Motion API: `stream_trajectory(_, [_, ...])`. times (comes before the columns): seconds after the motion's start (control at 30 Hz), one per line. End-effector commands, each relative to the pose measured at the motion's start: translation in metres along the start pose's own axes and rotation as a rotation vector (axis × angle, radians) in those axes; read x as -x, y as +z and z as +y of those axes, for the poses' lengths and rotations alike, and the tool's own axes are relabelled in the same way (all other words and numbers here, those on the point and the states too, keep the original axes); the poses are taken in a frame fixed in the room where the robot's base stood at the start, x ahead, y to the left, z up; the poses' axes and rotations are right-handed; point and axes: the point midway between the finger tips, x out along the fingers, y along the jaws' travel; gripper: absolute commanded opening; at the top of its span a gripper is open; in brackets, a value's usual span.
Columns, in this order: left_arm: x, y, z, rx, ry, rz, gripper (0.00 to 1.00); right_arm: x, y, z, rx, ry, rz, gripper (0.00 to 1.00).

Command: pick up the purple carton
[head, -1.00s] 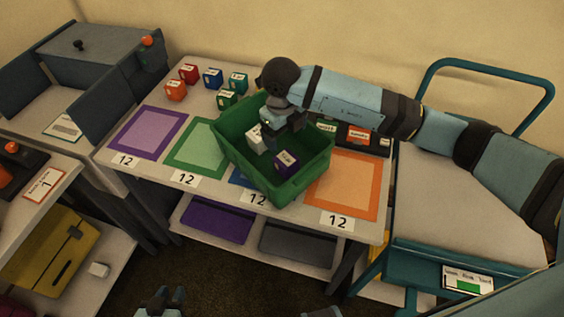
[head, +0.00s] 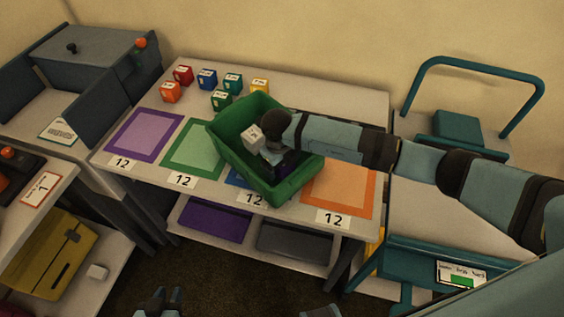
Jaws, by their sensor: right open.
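The purple carton (head: 285,169) lies low inside the green bin (head: 226,152), mostly hidden behind my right gripper and wrist. My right gripper (head: 272,158) reaches down into the bin, open, close beside the carton; I cannot tell whether they touch. A white carton (head: 251,137) is in the bin to the left of this gripper. My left gripper (head: 163,302) is at the bottom edge of the view, well away from the table and partly cut off; I cannot tell whether it is open.
Several small red, orange, blue, green and yellow cartons (head: 208,79) stand behind the bin. Coloured mats (head: 145,134) lie along the table. A teal cart (head: 440,215) stands at the right. The back right of the table (head: 340,98) is clear.

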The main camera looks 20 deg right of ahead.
Motion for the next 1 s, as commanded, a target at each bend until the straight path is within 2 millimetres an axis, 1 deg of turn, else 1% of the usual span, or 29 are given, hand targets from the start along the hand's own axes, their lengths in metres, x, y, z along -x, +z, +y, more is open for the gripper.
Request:
stream_trajectory(0.1, [0.000, 0.001, 0.000, -0.001, 0.000, -0.002, 0.31, -0.004, 0.000, 0.000, 0.001, 0.000, -0.001, 0.87])
stream_trajectory(0.27, [0.000, 0.001, 0.000, -0.001, 0.000, -0.001, 0.31, -0.004, 0.000, 0.000, 0.001, 0.000, -0.001, 0.87])
stream_trajectory(0.37, [0.000, 0.001, 0.000, -0.001, 0.000, 0.000, 0.31, -0.004, 0.000, 0.000, 0.001, 0.000, -0.001, 0.67])
stream_trajectory(0.4, [0.000, 0.000, 0.000, -0.001, 0.000, 0.001, 0.31, -0.004, 0.000, 0.000, 0.001, 0.000, -0.001, 0.57])
stream_trajectory(0.47, [0.001, -0.001, 0.000, -0.001, 0.000, 0.003, 0.31, -0.004, 0.000, 0.000, 0.001, 0.000, -0.001, 0.44])
stream_trajectory(0.5, [0.001, -0.001, 0.000, -0.001, 0.000, 0.004, 0.31, -0.004, 0.000, 0.000, 0.001, 0.001, -0.001, 0.34])
stream_trajectory(0.53, [0.001, -0.002, 0.000, -0.001, 0.000, 0.004, 0.31, -0.004, 0.000, 0.000, 0.001, 0.001, -0.001, 0.31])
stream_trajectory(0.83, [0.001, -0.003, 0.000, -0.001, 0.001, 0.007, 0.31, -0.002, 0.000, 0.000, 0.001, 0.001, -0.002, 0.31])
stream_trajectory(1.0, [0.001, -0.002, 0.000, 0.000, 0.001, 0.006, 0.31, 0.010, 0.001, -0.001, 0.001, 0.001, -0.002, 0.31])
